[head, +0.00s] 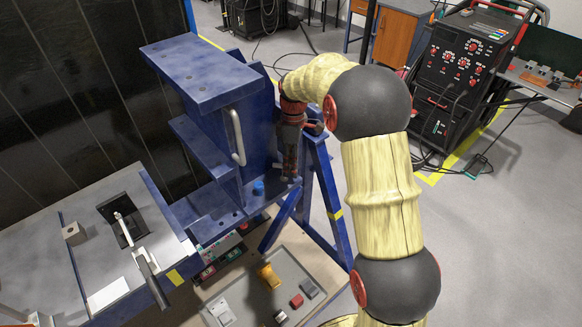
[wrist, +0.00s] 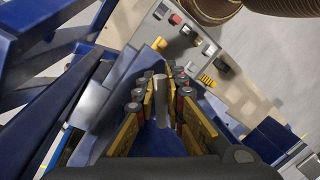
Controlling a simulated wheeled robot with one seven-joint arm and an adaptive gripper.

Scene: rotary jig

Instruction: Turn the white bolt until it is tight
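The white bolt (wrist: 161,95) shows in the wrist view as a pale grey-white cylinder between my two fingers. In the head view it is hidden behind my gripper (head: 290,165), which points down at the shelf of the blue jig (head: 195,70). In the wrist view my gripper (wrist: 163,92) has its yellow-padded fingers on either side of the bolt. Blue surface shows between the pads beside the bolt's lower end, so the fingers look open around it. The gap nearer the tips is narrow, and contact there is hard to judge.
A blue knob-like piece (head: 258,187) stands on the shelf left of my gripper. A grey handle (head: 236,137) sticks out from the jig. A tray (head: 243,292) with several small parts lies below. A grey-topped table (head: 100,225) is at the left.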

